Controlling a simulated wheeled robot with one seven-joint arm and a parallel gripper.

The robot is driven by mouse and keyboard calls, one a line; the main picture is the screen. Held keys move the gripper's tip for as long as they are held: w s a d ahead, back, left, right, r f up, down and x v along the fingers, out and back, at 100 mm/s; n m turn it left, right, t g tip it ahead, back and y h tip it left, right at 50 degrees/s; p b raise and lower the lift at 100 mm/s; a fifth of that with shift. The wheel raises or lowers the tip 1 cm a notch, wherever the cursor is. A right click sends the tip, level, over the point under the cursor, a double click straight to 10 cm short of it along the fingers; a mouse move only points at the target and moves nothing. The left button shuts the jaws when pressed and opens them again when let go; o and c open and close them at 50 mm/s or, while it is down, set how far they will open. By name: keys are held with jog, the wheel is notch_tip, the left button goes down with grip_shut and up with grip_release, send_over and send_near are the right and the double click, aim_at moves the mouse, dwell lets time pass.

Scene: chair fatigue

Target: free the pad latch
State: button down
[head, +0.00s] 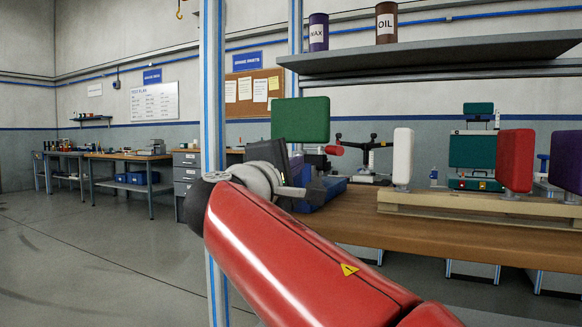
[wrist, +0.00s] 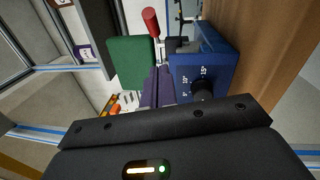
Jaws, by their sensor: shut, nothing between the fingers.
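A green pad (head: 300,120) stands upright above the bench beyond my gripper (head: 308,188). It also shows in the wrist view (wrist: 132,62), left of a blue box (wrist: 198,76) with number marks and a dark round knob (wrist: 203,90). The blue box shows partly in the head view (head: 322,193), behind my gripper. A red handle (wrist: 150,22) stands beyond the pad; it is right of the pad in the head view (head: 334,150). My gripper is shut and empty, in front of the blue box; I cannot tell if they touch. No latch can be made out clearly.
The wooden bench (head: 440,232) carries a pale board (head: 430,203) with white (head: 402,158), red (head: 515,160) and purple pads upright. A grey shelf (head: 430,58) with two cans hangs above. A blue-striped post (head: 213,90) stands left of my gripper. Open floor lies left.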

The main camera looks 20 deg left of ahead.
aim_at(328, 153)
jog(key=shift+w+d+r, duration=0.2)
jog(key=shift+w+d, duration=0.35)
jog(key=shift+w, duration=0.4)
jog(key=shift+w+d+r, duration=0.25)
jog(key=shift+w+d, duration=0.25)
jog(key=shift+w, duration=0.45)
jog(key=shift+w+d+r, duration=0.2)
jog(key=shift+w+d, duration=0.35)
jog(key=shift+w, duration=0.4)
jog(key=shift+d, duration=0.1)
